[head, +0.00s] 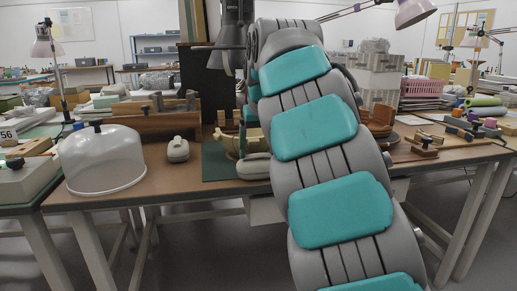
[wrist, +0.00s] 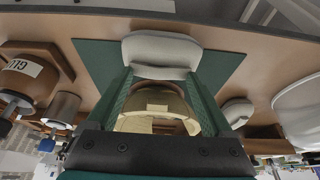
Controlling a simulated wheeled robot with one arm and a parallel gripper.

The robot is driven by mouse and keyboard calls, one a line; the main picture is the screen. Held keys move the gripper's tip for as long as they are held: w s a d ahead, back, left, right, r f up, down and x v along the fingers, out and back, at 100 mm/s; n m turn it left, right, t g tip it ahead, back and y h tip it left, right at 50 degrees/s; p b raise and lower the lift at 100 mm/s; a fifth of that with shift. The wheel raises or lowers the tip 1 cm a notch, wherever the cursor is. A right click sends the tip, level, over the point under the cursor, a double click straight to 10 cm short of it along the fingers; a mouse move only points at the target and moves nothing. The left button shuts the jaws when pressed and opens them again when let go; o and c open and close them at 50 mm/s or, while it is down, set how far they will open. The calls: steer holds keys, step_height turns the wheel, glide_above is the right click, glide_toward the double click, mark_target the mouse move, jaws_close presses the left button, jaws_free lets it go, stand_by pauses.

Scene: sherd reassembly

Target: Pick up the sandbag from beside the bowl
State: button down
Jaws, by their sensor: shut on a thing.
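A pale grey sandbag (wrist: 160,48) lies across the tips of my gripper (wrist: 161,74) in the wrist view. In the head view the sandbag (head: 253,168) shows at the front of the green mat (head: 217,164), partly hidden by my arm. I cannot tell whether it touches the mat. The bowl (wrist: 158,98), brown and cream with an open broken side, is beside the sandbag, between my fingers in the wrist view. In the head view my arm hides most of the bowl and gripper.
A second grey sandbag (head: 178,150) sits on the table left of the mat; it also shows in the wrist view (wrist: 237,112). A clear dome cover (head: 102,162) stands at the table's left end. A labelled pot (wrist: 28,75) and a metal cylinder (wrist: 62,108) are on the other side.

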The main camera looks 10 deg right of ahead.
jaws_free()
steer(key=v, duration=0.8)
steer(key=shift+p, duration=0.4)
steer(key=shift+f, duration=0.1)
steer(key=s+f+g, duration=0.3)
steer(key=s+f, duration=1.2)
steer(key=s, duration=0.4)
steer(key=s+f+g, duration=0.3)
steer(key=s+f, duration=1.3)
steer(key=s, duration=0.4)
steer(key=shift+s+d+p, duration=0.2)
steer(key=shift+s+p, duration=0.05)
steer(key=shift+p, duration=0.2)
